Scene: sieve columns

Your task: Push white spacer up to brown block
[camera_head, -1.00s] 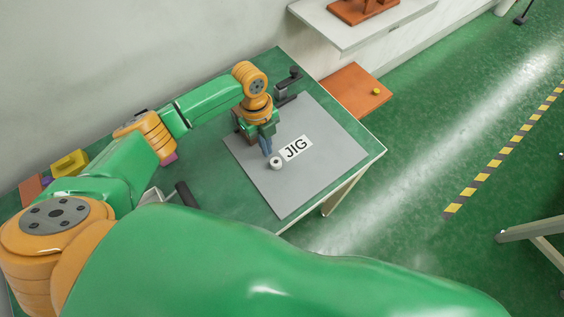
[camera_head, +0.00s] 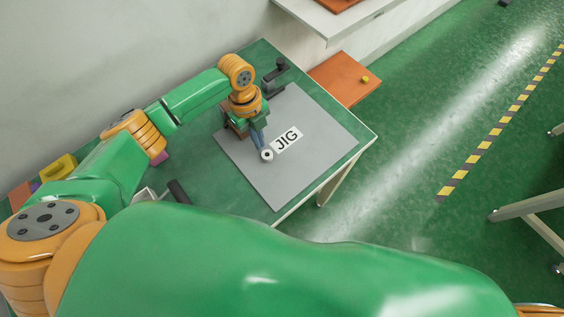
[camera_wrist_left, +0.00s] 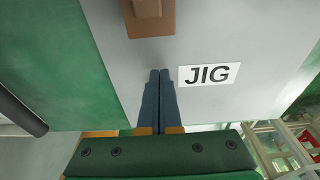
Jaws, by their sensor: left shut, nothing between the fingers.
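The white spacer (camera_head: 267,156) is a small round piece with a dark centre hole, on the grey jig mat left of the JIG label. My left gripper (camera_head: 262,147) is shut and empty, fingers pointing down beside the spacer; the head view does not show clearly whether they touch. In the left wrist view its fingers (camera_wrist_left: 159,78) are together, and the spacer is not visible there. The brown block (camera_wrist_left: 151,16) shows at the top of that view, beyond the fingertips. In the head view the block (camera_head: 236,131) is mostly hidden behind my left gripper. My right gripper is out of view.
The grey mat (camera_head: 310,120) lies on a green table (camera_head: 267,60) and is clear right of the spacer. A dark fixture (camera_head: 276,76) stands at the mat's back edge. A black cylinder (camera_head: 179,192) lies near the front left. An orange board (camera_head: 345,80) is beyond the table.

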